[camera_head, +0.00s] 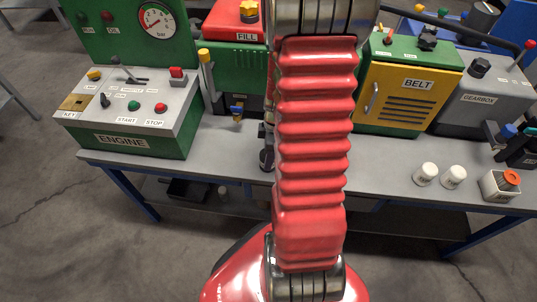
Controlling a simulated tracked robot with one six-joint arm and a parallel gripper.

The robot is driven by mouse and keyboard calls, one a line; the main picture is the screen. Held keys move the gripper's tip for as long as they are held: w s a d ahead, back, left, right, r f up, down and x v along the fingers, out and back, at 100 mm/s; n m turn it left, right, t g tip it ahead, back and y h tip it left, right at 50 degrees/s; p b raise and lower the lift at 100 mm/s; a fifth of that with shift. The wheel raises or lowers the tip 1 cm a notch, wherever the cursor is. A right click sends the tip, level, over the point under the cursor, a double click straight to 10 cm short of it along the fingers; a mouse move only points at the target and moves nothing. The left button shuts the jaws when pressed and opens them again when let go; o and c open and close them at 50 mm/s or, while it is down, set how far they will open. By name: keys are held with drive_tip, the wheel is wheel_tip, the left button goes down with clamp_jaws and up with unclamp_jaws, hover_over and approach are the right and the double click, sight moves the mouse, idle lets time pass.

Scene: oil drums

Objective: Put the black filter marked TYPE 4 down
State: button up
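No black filter with a readable TYPE 4 mark shows in the head view. My red bellows-covered arm crosses the middle of the picture and hides what is behind it. My gripper cannot be made out. Small dark and metal parts (266,150) show at the left edge of my arm, near the bench front; I cannot tell what they belong to. Two white cylinders with pale labels, a left one (426,174) and a right one (453,177), stand upright on the grey bench (385,160); their marks are too small to read.
The ENGINE box (125,142) and gauge panel (150,45) stand left. A red-topped FILL unit (234,25) is behind. The yellow BELT cabinet (400,90) and grey GEARBOX (485,95) stand right. A white box (488,190) holds an orange-topped item.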

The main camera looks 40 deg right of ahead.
drive_tip(key=o, duration=1.3)
drive_tip(key=shift+f, duration=0.1)
drive_tip(key=r, duration=0.8)
drive_tip(key=s+d+r, duration=0.1)
drive_tip(key=r, duration=0.3)
drive_tip(key=shift+a+r, duration=0.1)
drive_tip(key=shift+r, duration=0.05)
